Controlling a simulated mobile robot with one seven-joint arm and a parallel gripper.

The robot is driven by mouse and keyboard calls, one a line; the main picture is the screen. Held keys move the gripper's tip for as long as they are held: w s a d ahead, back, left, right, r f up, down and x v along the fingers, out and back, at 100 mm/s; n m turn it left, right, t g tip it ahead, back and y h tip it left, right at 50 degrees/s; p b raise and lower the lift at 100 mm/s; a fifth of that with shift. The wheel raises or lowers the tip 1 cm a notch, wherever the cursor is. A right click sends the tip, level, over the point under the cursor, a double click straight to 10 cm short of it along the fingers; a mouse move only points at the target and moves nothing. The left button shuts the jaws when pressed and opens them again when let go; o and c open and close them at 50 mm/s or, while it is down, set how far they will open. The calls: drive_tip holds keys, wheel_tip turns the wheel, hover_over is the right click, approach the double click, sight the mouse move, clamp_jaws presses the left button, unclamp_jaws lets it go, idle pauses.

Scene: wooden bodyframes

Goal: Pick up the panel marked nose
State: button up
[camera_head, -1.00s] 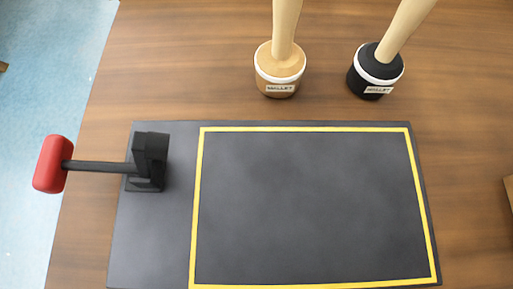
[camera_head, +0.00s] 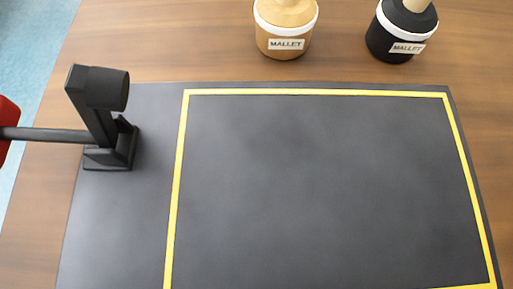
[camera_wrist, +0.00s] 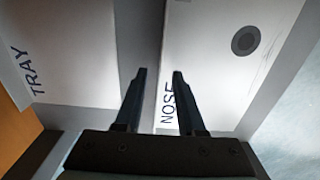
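The panel marked NOSE (camera_wrist: 212,85) is a pale, flat piece in the right half of the wrist view, with a dark round disc (camera_wrist: 246,40) on it. Its lettering shows between my fingers. My gripper (camera_wrist: 158,75) is open and empty, with its fingertips over the left edge of this panel. The right finger overlaps the panel, and the left finger lies over the grey strip beside it. I cannot tell the height of the fingers above it. Neither the panel nor my gripper shows in the head view.
A pale panel marked TRAY (camera_wrist: 65,50) lies left of the NOSE panel. In the head view, a dark mat (camera_head: 120,230) with an empty yellow outline covers the table (camera_head: 220,65). A tan mallet (camera_head: 285,30) and a black mallet (camera_head: 402,32) stand behind it; a black stand (camera_head: 108,140) is at left.

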clamp_jaws()
idle(1.4)
